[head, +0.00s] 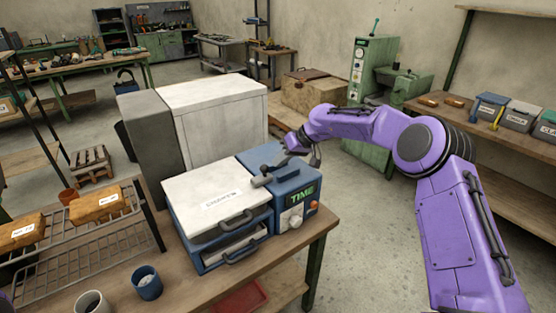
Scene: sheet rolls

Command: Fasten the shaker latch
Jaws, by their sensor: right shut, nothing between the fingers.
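The shaker (215,190) is a blue machine with a white labelled lid on the bench. The lid lies flat over the body, with dark handles on its front. A blue box marked TIME (293,197) with a knob adjoins its right side. A grey lever (262,181), which looks like the latch, lies across the top of the blue box with its end at the lid's right edge. My right gripper (292,150) is shut and empty, above the back right of the blue box near the lever. I cannot tell whether they touch. My left gripper is out of view.
A wire rack (85,255) with orange-brown blocks stands at left on the bench (190,290). A blue cup (147,283) and a grey cup (90,302) stand in front. A large white box (215,115) is behind the shaker. Open floor lies to the right.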

